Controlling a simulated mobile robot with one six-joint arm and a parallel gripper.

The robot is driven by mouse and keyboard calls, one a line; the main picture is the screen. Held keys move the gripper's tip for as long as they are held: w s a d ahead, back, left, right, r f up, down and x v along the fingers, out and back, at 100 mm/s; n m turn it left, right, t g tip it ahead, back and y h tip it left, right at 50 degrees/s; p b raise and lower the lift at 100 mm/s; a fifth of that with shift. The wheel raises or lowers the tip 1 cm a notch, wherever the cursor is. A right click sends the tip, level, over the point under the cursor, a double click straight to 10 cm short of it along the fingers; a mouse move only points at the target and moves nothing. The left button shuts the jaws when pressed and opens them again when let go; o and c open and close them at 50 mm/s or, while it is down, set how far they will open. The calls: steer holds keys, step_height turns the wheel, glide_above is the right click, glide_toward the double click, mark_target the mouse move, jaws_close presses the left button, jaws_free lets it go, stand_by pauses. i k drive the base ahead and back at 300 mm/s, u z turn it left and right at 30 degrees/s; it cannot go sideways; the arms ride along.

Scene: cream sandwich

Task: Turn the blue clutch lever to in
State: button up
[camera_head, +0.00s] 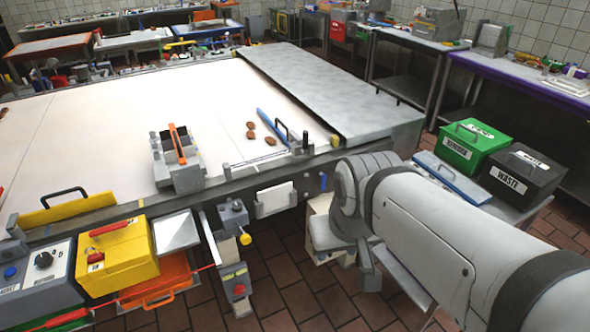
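A long blue bar (272,129) lies slanted on the white table top near its front right edge, beside a dark upright handle. A small blue piece (323,182) also shows on the front side of the table, just left of my arm. I cannot tell which of these is the clutch lever, and no in or out marking is readable. My white and grey arm (425,225) fills the lower right and reaches toward the table's front right corner. Its fingertips cannot be made out.
A grey box with an orange handle (176,160) and several brown pieces (251,130) are on the table (95,125). A yellow box (118,255) and a grey control box (232,214) are at the front. Green (473,145) and black (520,177) bins stand right.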

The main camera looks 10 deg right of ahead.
mark_target(323, 183)
steer(key=u, duration=0.3)
steer(key=i, duration=1)
steer(key=u, duration=0.05)
